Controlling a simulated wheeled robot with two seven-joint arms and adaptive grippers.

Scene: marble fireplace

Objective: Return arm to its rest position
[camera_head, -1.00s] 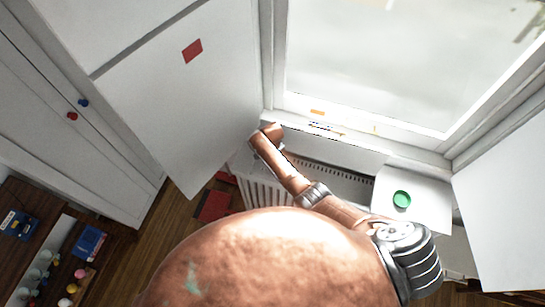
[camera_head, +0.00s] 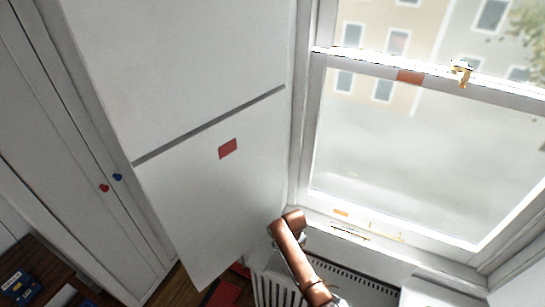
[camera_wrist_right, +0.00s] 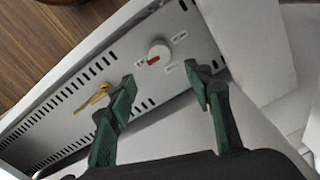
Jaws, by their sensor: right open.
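My right gripper (camera_wrist_right: 163,82) shows in the right wrist view with its two dark green fingers spread apart. Nothing is held between the fingertips. Beyond them is a grey slotted panel (camera_wrist_right: 60,130) with a white knob (camera_wrist_right: 159,53) bearing a red mark, and a small gold key-like thing (camera_wrist_right: 95,98). I cannot tell how far the fingers are from the panel. In the head view a copper-coloured arm (camera_head: 298,262) of mine rises from the bottom edge in front of the radiator. No gripper shows in the head view, and my left gripper is out of sight.
A white radiator (camera_head: 357,289) stands below the window (camera_head: 405,150). A tall white panel (camera_head: 215,215) with a red square (camera_head: 228,149) is left of it. White cabinet doors (camera_head: 75,170) with red and blue knobs are farther left. A dark wooden surface (camera_head: 45,262) shows at lower left.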

